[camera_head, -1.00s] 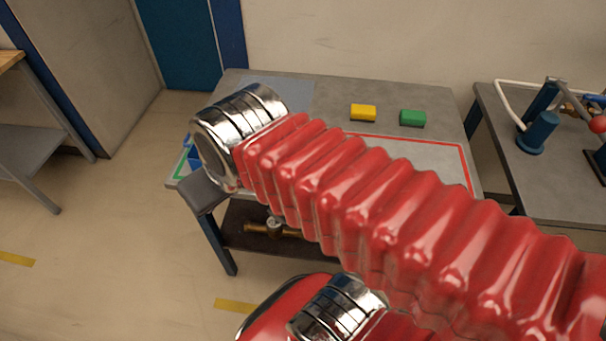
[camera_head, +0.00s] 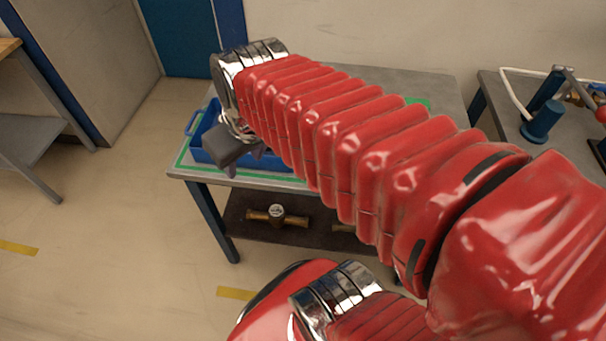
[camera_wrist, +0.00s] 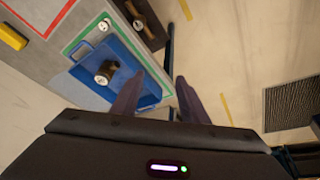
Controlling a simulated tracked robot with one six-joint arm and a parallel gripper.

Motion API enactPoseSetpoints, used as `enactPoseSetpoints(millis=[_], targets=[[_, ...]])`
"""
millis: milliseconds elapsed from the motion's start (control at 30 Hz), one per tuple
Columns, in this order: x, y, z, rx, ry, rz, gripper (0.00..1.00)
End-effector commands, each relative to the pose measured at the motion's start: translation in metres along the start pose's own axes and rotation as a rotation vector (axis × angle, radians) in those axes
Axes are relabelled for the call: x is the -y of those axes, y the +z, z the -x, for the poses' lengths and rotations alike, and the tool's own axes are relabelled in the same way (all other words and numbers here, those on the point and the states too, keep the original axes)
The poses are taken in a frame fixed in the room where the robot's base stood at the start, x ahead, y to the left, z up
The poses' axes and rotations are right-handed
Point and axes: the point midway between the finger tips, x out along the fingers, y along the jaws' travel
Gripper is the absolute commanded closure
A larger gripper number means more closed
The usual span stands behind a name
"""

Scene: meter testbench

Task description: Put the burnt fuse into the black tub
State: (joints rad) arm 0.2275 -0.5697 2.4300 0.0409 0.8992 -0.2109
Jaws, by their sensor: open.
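I cannot make out a burnt fuse or a black tub in either view. My gripper (camera_head: 232,150) hangs over the front left part of the workbench in the head view, above a blue tray (camera_head: 205,128). In the wrist view my gripper (camera_wrist: 157,95) has its two dark fingers apart, with nothing between them. The left finger overlaps the blue tray (camera_wrist: 88,57) in the picture. A brass part with a white dial (camera_wrist: 104,76) lies in the tray. My arm hides much of the benchtop in the head view.
A green block (camera_head: 420,102) shows behind my arm. A yellow block (camera_wrist: 12,37) lies on the bench in the wrist view. Brass meters (camera_head: 277,214) lie on the lower shelf. A second bench (camera_head: 560,150) with blue fittings stands right. Open floor (camera_head: 130,210) lies left.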

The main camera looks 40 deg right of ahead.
Motion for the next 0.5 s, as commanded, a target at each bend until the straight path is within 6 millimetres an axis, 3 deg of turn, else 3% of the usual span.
enactPoseSetpoints(millis=[267, 500], targets=[[-0.073, -0.002, -0.035, 0.12, 0.018, -0.044, 0.6], [-0.136, 0.013, -0.062, 0.202, 0.001, -0.081, 0.6]])
